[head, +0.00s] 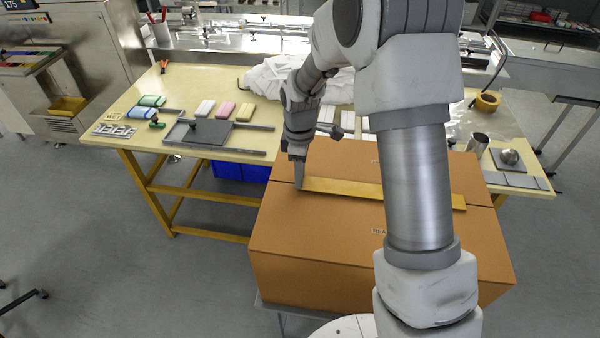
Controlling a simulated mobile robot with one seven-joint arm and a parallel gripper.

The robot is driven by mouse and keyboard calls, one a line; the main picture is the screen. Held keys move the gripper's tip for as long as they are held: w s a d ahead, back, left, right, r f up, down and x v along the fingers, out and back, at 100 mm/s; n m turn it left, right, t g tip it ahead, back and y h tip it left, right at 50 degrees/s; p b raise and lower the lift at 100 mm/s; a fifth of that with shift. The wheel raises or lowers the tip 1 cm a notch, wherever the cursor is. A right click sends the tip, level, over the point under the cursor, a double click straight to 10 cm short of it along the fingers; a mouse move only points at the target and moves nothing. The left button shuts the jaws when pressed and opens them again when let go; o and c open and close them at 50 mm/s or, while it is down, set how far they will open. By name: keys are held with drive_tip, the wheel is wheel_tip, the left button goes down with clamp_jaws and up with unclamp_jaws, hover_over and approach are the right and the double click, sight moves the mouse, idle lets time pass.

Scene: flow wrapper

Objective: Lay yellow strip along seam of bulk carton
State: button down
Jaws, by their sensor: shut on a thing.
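The bulk carton (305,235) is a large brown box in front of the table. A dark seam runs across its top, from the left edge to the right. The yellow strip (342,187) lies flat or nearly flat across the top, roughly along the seam. Its right end (458,202) shows past my arm, and its middle is hidden behind the arm. My gripper (299,183) points down at the strip's left end and is shut on it. I cannot tell whether the held end touches the carton.

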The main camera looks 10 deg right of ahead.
drive_tip(key=c, duration=0.5)
unclamp_jaws()
drive_tip(key=o, duration=0.5)
drive_tip(key=shift+c, duration=0.2)
wheel_tip(320, 180, up, 8)
drive_tip(key=p, duration=0.5)
idle(0.6)
